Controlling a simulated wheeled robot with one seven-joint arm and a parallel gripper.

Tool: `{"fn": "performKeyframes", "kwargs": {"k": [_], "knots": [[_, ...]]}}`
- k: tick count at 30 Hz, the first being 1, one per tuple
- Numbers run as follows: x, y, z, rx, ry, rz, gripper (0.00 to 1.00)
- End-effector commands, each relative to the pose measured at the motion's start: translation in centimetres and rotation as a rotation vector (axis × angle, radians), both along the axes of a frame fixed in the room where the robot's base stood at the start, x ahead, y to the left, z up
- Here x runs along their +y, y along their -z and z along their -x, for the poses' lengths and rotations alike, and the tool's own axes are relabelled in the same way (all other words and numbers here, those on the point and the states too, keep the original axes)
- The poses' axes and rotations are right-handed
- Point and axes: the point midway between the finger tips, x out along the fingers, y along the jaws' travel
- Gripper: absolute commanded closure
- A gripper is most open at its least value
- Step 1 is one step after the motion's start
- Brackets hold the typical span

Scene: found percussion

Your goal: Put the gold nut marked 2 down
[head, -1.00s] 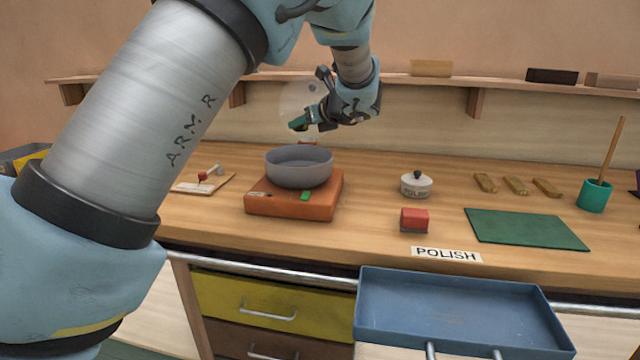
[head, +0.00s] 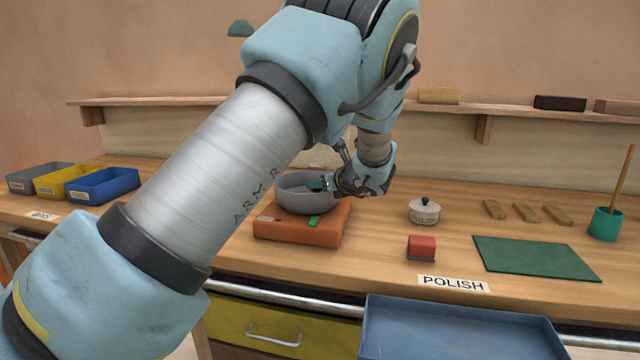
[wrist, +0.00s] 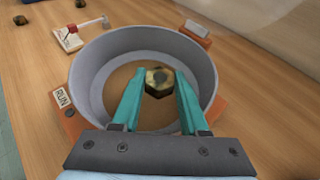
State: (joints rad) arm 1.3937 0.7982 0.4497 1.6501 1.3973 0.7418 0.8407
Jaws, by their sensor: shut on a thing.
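The gold nut (wrist: 158,82) is between the teal fingertips of my gripper (wrist: 160,88) in the wrist view. It has a dark centre, and I cannot read a mark on it. My gripper is shut on it, over the inside of a round grey bowl (wrist: 88,75) with a brown floor. I cannot tell whether the nut touches the floor. In the head view my gripper (head: 318,185) reaches into the bowl (head: 300,204) from the right, and the nut is hidden. The bowl stands on an orange base (head: 290,232), which has a RUN label (wrist: 63,98).
A white lidded pot (head: 424,212), a red block (head: 421,247) and a green mat (head: 535,258) lie to the right. Coloured bins (head: 105,184) are at left. Dark nuts (wrist: 20,20) lie beyond the bowl.

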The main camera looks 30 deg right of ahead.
Motion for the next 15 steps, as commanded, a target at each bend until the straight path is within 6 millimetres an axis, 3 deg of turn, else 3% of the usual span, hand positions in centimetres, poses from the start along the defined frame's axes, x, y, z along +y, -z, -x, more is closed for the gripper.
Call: {"fn": "performKeyframes", "kwargs": {"k": [15], "knots": [[0.0, 1.2, 0.0, 0.001, -0.001, -0.001, 1.0]]}}
